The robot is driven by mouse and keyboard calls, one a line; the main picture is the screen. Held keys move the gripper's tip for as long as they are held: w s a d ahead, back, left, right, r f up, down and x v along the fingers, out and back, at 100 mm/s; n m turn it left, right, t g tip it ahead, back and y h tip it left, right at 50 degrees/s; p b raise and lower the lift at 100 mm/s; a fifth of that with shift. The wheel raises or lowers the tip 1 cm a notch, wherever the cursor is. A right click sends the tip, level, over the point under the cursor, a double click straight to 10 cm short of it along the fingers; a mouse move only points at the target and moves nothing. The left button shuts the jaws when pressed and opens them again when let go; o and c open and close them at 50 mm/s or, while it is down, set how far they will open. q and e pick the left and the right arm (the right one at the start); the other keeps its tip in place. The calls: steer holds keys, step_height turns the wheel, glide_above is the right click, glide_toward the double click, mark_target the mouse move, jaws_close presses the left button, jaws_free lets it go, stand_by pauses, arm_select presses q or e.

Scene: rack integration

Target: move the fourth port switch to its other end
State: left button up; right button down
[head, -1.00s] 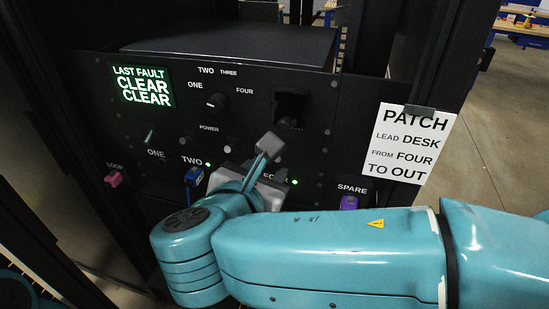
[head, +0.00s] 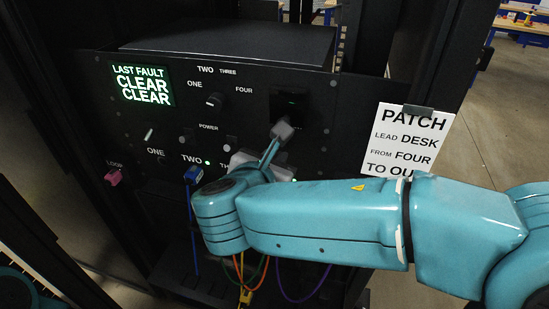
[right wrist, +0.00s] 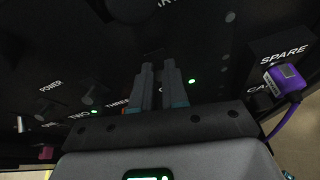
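The fourth port switch is not visible; the fingertips of my right gripper (head: 282,131) cover that part of the dark panel (head: 240,115). In the head view the fingertips are against or just in front of the panel, below a dark recessed slot (head: 290,106). In the right wrist view my right gripper (right wrist: 158,68) points at the panel with a narrow gap between its fingers. Whether the switch is between them is hidden. Switches show above port one (head: 148,134) and to the right of POWER (head: 230,143). My left gripper is out of view.
A blue plug (head: 194,175) is under TWO, a pink plug (head: 114,177) at LOOP, and a purple plug (right wrist: 285,78) under SPARE. A screen (head: 143,85) reads LAST FAULT CLEAR CLEAR. A PATCH card (head: 405,135) hangs at right. Coloured cables hang below my forearm.

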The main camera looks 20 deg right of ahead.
steer(key=shift+f+t+h+b, duration=0.8)
steer(key=shift+t+b, duration=0.55)
steer(key=shift+b, duration=1.7)
steer(key=shift+f+t+h+b, duration=0.55)
steer(key=shift+t+h+b, duration=0.6)
steer(key=shift+b, duration=1.9)
steer(key=shift+f+t+h+b, duration=0.75)
steer(key=shift+t+b, duration=0.75)
steer(key=shift+b, duration=1.55)
steer(key=shift+r, duration=0.1)
steer(key=c, duration=1.1)
jaws_free()
steer(key=shift+r, duration=0.1)
steer(key=shift+c, duration=0.2)
